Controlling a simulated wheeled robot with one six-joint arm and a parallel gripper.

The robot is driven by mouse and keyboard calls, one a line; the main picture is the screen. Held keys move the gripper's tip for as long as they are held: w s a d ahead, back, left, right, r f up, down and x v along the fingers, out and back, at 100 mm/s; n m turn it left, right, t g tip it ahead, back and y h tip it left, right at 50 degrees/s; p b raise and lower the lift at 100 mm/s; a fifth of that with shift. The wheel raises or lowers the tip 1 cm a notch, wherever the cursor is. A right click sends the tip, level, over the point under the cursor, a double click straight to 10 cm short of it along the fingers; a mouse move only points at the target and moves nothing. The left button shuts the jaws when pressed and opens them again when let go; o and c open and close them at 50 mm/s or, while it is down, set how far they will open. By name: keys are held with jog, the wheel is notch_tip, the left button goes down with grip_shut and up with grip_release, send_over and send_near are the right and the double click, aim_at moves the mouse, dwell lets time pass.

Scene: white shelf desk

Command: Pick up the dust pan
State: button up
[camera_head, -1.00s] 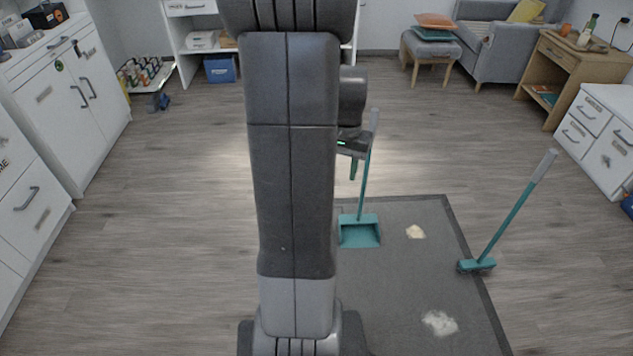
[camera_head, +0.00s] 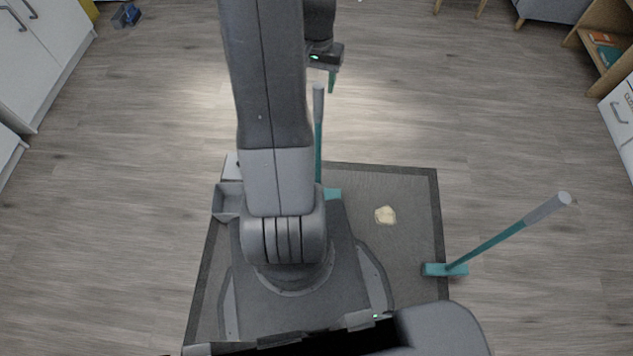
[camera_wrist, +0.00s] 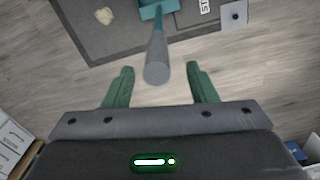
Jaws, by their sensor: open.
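The dust pan stands upright on the grey mat (camera_head: 410,190). Its long handle (camera_head: 318,130) is teal with a grey top, and part of its teal pan (camera_head: 333,194) shows beside my arm, which hides the rest. In the wrist view the grey handle end (camera_wrist: 157,70) points toward the camera, between and just beyond the two green fingers, with the teal pan (camera_wrist: 150,10) behind it at the top edge. My gripper (camera_wrist: 158,85) is open and empty, apart from the handle. In the head view my gripper (camera_head: 331,82) appears above and slightly right of the handle top.
A teal broom (camera_head: 500,238) with a grey handle end leans at the mat's right edge. A pale debris pile (camera_head: 385,215) lies on the mat. White cabinets (camera_head: 40,60) stand at the left, a wooden shelf (camera_head: 605,50) at the upper right.

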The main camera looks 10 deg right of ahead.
aim_at(319, 95)
jog(key=shift+w+d+f, duration=0.15)
jog(key=shift+w+d, duration=0.05)
jog(key=shift+d, duration=0.05)
jog(key=f, duration=0.1)
jog(key=f+b, duration=0.1)
jog(key=f, duration=0.3)
jog(key=shift+s+a, duration=0.1)
jog(key=shift+s, duration=0.2)
jog(key=shift+r, duration=0.15)
grip_shut()
